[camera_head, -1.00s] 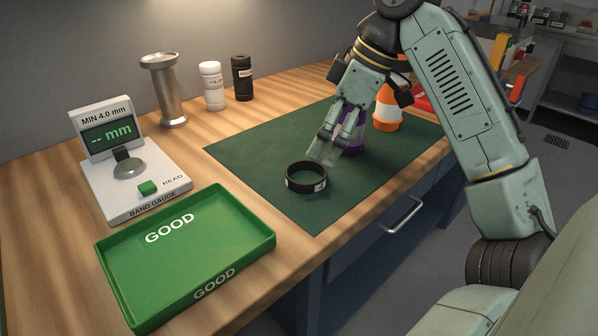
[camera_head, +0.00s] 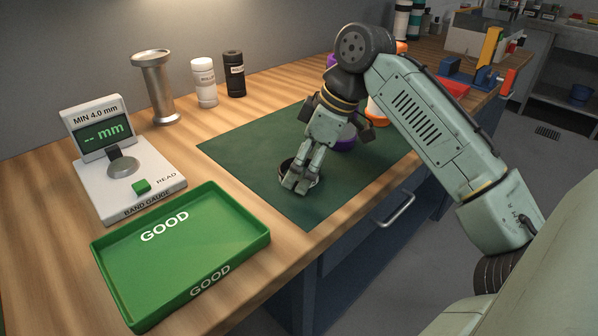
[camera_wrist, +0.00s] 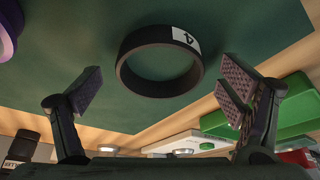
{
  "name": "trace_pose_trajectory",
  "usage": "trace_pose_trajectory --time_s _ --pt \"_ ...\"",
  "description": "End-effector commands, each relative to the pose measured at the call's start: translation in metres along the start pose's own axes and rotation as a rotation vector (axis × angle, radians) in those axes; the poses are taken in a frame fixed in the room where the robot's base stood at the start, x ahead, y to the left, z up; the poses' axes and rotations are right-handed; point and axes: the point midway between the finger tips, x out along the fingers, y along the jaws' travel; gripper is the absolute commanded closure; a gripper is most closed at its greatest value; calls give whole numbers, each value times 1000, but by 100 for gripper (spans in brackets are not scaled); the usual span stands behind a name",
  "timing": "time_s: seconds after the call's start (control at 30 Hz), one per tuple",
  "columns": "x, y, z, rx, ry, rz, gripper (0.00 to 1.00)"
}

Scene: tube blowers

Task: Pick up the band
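The band is a black ring with a white label. It lies flat on the green mat (camera_head: 240,150), and its rim (camera_head: 284,166) shows partly in the head view, mostly hidden behind my fingers. In the wrist view the whole band (camera_wrist: 135,72) shows, with the label at its upper right. My gripper (camera_head: 295,187) is low over the band. In the wrist view my gripper (camera_wrist: 160,97) is open, one finger pad on each side and clear space between them. The band sits beyond the fingertips there, and neither pad is seen touching it.
A green GOOD tray (camera_head: 180,250) and a white band gauge (camera_head: 125,180) stand left of the mat. A metal stand (camera_head: 156,90), white bottle (camera_head: 204,85) and black bottle (camera_head: 234,75) are behind. A purple object (camera_head: 343,142) and orange cone (camera_head: 376,110) are close beyond my gripper.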

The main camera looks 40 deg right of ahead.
Motion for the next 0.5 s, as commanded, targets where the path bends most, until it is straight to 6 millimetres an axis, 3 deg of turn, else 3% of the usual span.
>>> trace_pose_trajectory --time_s 0.5 --pt "0 0 0 0 0 0 47"
